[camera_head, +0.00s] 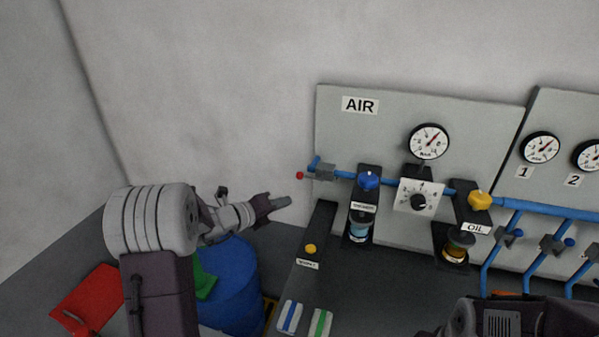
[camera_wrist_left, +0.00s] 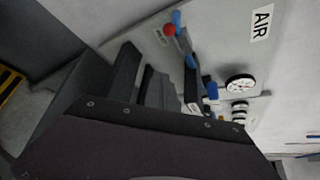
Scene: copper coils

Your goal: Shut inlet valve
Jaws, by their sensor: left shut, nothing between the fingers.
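The inlet valve (camera_head: 322,172) is a grey body on the blue pipe at the left end of the AIR panel (camera_head: 390,98). A red-tipped lever (camera_head: 300,175) sticks out from it to the left. In the left wrist view the red knob (camera_wrist_left: 169,30) shows near the top, beside the blue pipe. My left gripper (camera_head: 287,201) is shut and empty, a little below and left of the red knob, apart from it. A dark part of my arm (camera_head: 520,315) shows at the lower right of the head view; the right gripper's fingers are not visible.
Along the pipe are a blue knob (camera_head: 368,181), a dial (camera_head: 418,201), a gauge (camera_head: 429,141) and a yellow knob (camera_head: 480,200). The wall left of the panel is clear.

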